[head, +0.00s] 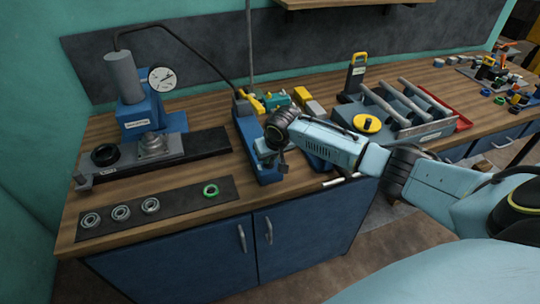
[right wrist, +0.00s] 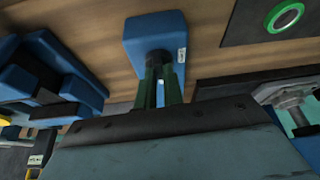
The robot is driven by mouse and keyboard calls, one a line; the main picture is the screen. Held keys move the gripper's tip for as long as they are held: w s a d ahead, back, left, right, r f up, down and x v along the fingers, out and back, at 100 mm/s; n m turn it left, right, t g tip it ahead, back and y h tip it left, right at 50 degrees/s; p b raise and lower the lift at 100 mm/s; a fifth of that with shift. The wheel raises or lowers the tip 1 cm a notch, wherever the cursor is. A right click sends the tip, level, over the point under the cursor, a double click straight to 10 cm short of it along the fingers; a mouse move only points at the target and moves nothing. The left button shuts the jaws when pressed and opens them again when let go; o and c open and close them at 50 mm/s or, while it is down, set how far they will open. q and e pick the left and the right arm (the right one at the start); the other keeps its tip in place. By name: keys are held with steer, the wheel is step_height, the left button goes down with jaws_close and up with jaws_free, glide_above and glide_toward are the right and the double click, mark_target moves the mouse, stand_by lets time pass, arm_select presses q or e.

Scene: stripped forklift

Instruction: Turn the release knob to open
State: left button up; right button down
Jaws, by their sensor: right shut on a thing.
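The release knob (right wrist: 157,57) is a small dark cylinder on the end of a blue block (right wrist: 140,27), seen in the right wrist view. My right gripper (right wrist: 159,80) has its two green fingers closed around the knob. In the head view my right gripper (head: 272,160) is over the front end of the long blue pump body (head: 247,130), and the knob is hidden behind it. How far the knob is turned cannot be told. My left gripper is not in view.
A blue press with a dial gauge (head: 162,78) stands to the left on the bench. A black mat (head: 170,207) holds bearings and a green ring (head: 210,190). A thin upright rod (head: 249,45) rises behind the pump.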

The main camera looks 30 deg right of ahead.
steer(key=shift+n+y+p, duration=0.3)
steer(key=shift+n+p, duration=0.05)
steer(key=shift+n, duration=0.35)
steer(key=shift+d+n+y, duration=0.15)
steer(key=shift+n+y, duration=0.15)
steer(key=shift+n, duration=0.6)
steer(key=shift+d+n+y, duration=0.1)
steer(key=shift+n+y, duration=0.3)
steer(key=shift+n, duration=0.5)
steer(key=shift+w+f+n+y, duration=0.1)
steer(key=shift+n+y, duration=0.2)
steer(key=shift+n, duration=0.6)
steer(key=n+b, duration=0.2)
steer(key=n+g+y+b, duration=0.1)
steer(key=n+b, duration=0.1)
steer(key=shift+w+d+n, duration=0.15)
steer(key=shift+d+n, duration=0.05)
steer(key=shift+n, duration=0.1)
steer(key=shift+w+n+g+y+b, duration=0.1)
steer(key=shift+n+g+y+b, duration=0.45)
steer(key=shift+n+b, duration=0.7)
steer(key=shift+d+n+g+b, duration=0.1)
steer(key=shift+n+g+b, duration=0.55)
steer(key=shift+n+b, duration=0.8)
